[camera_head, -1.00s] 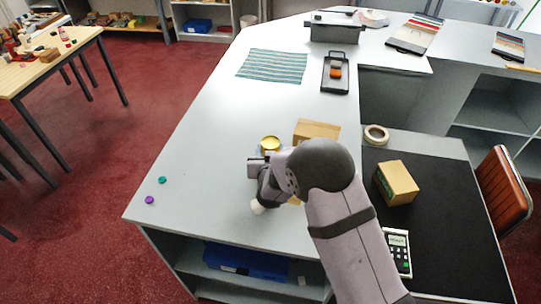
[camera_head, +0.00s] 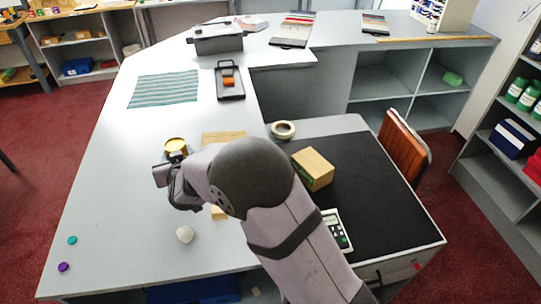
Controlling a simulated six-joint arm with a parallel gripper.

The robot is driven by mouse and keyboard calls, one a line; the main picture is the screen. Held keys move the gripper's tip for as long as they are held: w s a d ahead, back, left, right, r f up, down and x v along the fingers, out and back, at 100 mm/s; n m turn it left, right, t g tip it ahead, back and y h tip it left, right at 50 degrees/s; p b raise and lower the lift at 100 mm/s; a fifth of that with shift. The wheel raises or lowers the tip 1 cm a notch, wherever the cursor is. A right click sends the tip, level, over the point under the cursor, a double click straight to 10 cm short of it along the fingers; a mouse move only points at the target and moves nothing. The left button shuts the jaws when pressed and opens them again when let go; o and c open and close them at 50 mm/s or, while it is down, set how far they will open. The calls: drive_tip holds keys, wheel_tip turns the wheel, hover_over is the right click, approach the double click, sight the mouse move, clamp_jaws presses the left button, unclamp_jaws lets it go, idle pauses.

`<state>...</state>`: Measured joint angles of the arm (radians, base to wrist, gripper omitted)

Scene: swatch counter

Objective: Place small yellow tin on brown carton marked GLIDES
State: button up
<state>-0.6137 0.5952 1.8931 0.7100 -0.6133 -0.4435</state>
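A small yellow tin (camera_head: 176,145) shows on the counter, just beyond my gripper. Something blue shows around its lower side, and I cannot tell what it is. My gripper (camera_head: 164,174) is close in front of the tin. Its fingers are small and partly hidden, so I cannot tell whether they touch anything. One brown carton (camera_head: 221,137) is on the counter, mostly hidden behind my arm. Another brown carton (camera_head: 313,169) sits on the black mat, with a green mark on its side. I cannot read a marking on either carton.
A white lump (camera_head: 184,234) lies in front of my gripper. Teal (camera_head: 72,240) and purple (camera_head: 64,267) caps lie at the front left. The counter's left side is mostly clear.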

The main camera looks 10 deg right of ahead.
drive_tip(key=w+d+h+b, duration=0.1)
drive_tip(key=w+d+b, duration=0.1)
drive_tip(key=d, duration=0.4)
drive_tip(key=w+d+r+m+b, duration=0.1)
drive_tip(key=w+d+b, duration=0.1)
drive_tip(key=w+d, duration=0.2)
drive_tip(key=w+d+r+m+h+b, duration=0.1)
drive_tip(key=w+d+b, duration=0.2)
drive_tip(key=d, duration=0.7)
drive_tip(key=shift+w+d+r+h, duration=0.1)
drive_tip(key=shift+w+d+h, duration=0.1)
drive_tip(key=shift+w+h, duration=0.15)
drive_tip(key=w+d+f+m+h+b, duration=0.1)
drive_tip(key=d+f+b, duration=0.2)
drive_tip(key=d, duration=0.4)
drive_tip(key=w+d+f+m+h+b, duration=0.1)
drive_tip(key=d+f+b, duration=0.15)
drive_tip(key=d, duration=0.55)
drive_tip(key=m+h+b, duration=0.2)
drive_tip(key=b, duration=0.1)
hover_over(313, 161)
wheel_tip(313, 161, down, 5)
drive_tip(key=shift+f+p, duration=0.8)
drive_tip(key=shift+f, duration=4.1)
drive_tip(key=shift+s+a+f, duration=0.1)
drive_tip(key=shift+f, duration=0.15)
drive_tip(key=o, duration=1.2)
drive_tip(key=shift+o, duration=0.2)
